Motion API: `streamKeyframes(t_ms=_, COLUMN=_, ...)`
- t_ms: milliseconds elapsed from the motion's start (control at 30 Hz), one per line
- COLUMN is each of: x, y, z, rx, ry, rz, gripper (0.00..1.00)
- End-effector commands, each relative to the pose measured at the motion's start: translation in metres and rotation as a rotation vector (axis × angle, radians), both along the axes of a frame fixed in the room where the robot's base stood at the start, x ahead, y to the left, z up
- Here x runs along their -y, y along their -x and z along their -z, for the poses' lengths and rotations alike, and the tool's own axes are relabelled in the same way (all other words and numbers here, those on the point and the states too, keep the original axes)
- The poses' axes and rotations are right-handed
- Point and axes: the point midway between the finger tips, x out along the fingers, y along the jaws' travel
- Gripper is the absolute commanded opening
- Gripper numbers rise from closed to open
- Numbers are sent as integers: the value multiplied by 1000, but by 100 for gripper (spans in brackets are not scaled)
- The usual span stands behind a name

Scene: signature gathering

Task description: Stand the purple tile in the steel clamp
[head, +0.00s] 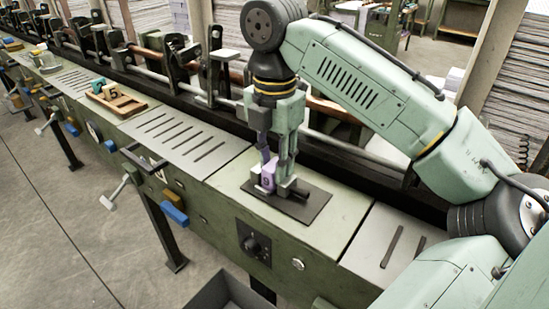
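The purple tile (268,179) stands upright low over a dark plate on the green machine top, with a mark on its near face. The steel clamp appears to be the dark grey block (294,190) on that plate, just right of the tile. The tile is at or against the clamp; I cannot tell whether it is seated. My gripper (275,162) points straight down at the tile, one finger above its left part and the other to its right, close to the clamp. The fingers partly hide the tile's top, and I cannot tell whether they grip it.
A wooden tray (117,103) with a few small tiles lies farther left, beyond a slotted steel plate (181,133). Rails and upright brackets run along the back. A dark open bin (228,292) is below the front edge. The green top around the dark plate is clear.

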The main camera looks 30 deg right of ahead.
Motion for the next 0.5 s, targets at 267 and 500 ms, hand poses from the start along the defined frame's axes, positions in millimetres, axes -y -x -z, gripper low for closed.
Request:
streamKeyframes(t_ms=267, x=-1, y=2, z=8, rx=-17, ry=-6, rz=-6, gripper=41)
streamKeyframes(t_ms=500, x=-2, y=2, z=7, rx=-15, ry=-6, rz=-6, gripper=41)
